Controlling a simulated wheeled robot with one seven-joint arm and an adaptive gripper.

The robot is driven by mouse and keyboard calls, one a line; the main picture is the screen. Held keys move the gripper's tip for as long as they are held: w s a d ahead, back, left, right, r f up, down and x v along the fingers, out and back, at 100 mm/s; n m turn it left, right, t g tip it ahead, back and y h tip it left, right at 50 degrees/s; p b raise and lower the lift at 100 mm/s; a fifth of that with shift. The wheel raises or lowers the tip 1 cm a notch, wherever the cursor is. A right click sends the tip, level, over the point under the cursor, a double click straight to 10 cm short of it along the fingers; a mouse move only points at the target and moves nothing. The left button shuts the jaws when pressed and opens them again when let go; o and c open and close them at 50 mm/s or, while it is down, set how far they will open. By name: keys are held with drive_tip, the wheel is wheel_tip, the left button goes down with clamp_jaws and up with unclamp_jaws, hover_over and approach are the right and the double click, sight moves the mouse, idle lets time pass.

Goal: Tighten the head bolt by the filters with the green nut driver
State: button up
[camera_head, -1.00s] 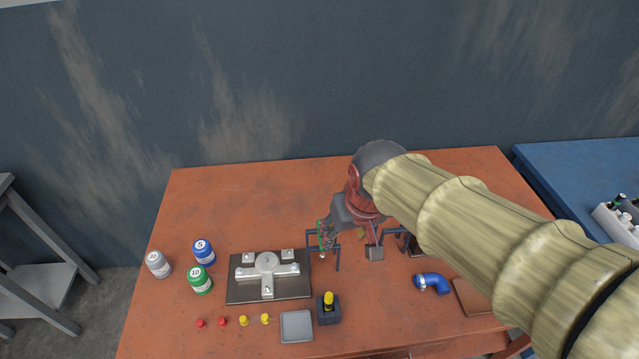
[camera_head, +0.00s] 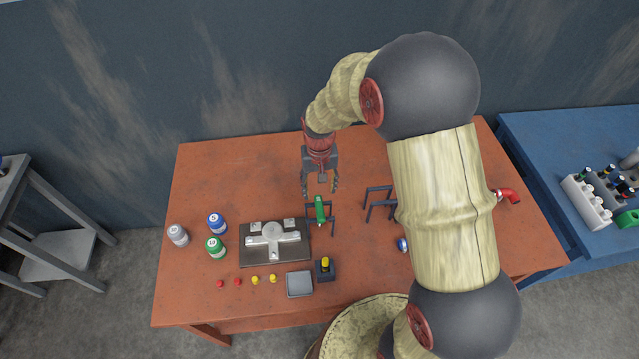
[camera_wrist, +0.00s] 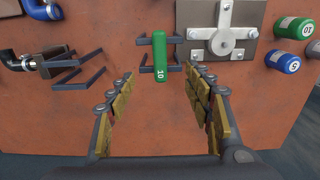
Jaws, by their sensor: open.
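The green nut driver (camera_head: 320,208) rests across a dark wire rack (camera_head: 333,222), right of the plate. In the wrist view the driver (camera_wrist: 161,56) is marked 10 and lies beyond the fingertips, roughly in line with the gap. My gripper (camera_head: 319,190) is open and empty, on the wall side of the driver and apart from it. In the wrist view my gripper (camera_wrist: 160,74) shows both fingers spread. Blue (camera_head: 217,223), green (camera_head: 215,246) and grey (camera_head: 178,235) canisters stand at the left; whether these are the filters is unclear. I cannot make out the head bolt.
A dark plate (camera_head: 262,262) carries a grey metal fitting (camera_head: 274,238). A block with a yellow-topped piece (camera_head: 325,266), a grey tray (camera_head: 299,283) and small red and yellow pieces lie in front. A second rack (camera_head: 380,203) is empty. A blue table (camera_head: 540,130) holds a white block (camera_head: 586,203).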

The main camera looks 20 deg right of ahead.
sight(320, 207)
drive_tip(key=shift+f+b, duration=3.2)
drive_tip(key=shift+f, duration=2.1)
drive_tip(key=shift+c, duration=0.4)
clamp_jaws()
drive_tip(key=shift+r, duration=0.15)
wheel_tip(320, 207, up, 16)
drive_tip(key=p, duration=1)
